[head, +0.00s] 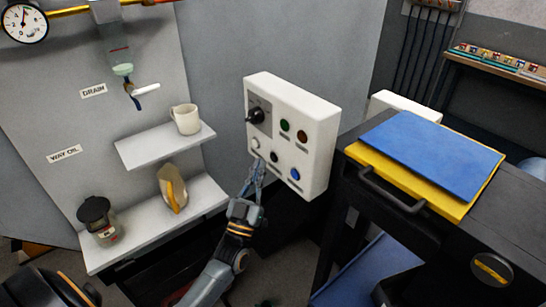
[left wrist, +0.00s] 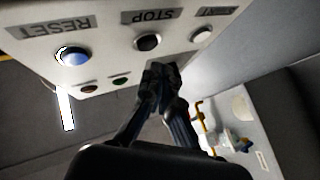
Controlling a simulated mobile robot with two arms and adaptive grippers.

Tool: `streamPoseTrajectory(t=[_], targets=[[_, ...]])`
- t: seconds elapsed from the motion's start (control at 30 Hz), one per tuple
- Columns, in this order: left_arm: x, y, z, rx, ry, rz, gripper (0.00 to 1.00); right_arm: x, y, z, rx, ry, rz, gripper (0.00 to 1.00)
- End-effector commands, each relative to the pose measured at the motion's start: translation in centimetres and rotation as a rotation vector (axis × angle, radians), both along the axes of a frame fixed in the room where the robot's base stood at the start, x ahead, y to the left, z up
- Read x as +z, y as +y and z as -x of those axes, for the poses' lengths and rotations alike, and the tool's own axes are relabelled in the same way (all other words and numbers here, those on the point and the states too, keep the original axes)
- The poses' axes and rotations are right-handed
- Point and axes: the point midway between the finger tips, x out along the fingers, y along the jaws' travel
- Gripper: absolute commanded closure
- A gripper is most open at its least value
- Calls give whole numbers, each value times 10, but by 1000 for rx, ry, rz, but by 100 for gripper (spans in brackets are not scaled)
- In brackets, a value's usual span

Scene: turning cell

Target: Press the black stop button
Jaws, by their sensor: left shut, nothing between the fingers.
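A white control box (head: 318,130) faces me, with a row of white, black and blue buttons along its lower part. The black stop button (head: 274,157) is the middle one; in the left wrist view it (left wrist: 147,41) sits beside its upside-down STOP label, uncovered. My left gripper (head: 258,164) is shut and empty, its fingertips in front of the box's lower part, close to the white (head: 255,143) and black buttons. In the left wrist view the fingertips (left wrist: 161,70) appear just below the black button; contact is not visible. My right gripper is not in view.
The blue reset button (head: 295,174) neighbours the black one. A rotary knob (head: 256,116), green button (head: 285,125) and dark red button (head: 302,136) lie above. Shelves with a mug (head: 186,119) stand left; a dark cabinet with a blue folder (head: 432,152) stands right.

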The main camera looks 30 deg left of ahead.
Motion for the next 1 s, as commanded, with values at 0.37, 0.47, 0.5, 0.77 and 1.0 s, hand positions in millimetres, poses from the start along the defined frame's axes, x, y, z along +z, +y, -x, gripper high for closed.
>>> streamPoseTrajectory(t=[0.37,0.47,0.5,0.77,1.0], targets=[[1,14,33,0,2,-1,100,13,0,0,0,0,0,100],[0,15,37,-1,2,0,100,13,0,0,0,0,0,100],[0,15,37,-1,2,0,100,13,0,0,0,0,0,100],[0,15,37,-1,1,0,100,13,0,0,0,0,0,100],[0,15,37,-1,1,0,100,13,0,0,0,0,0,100]])
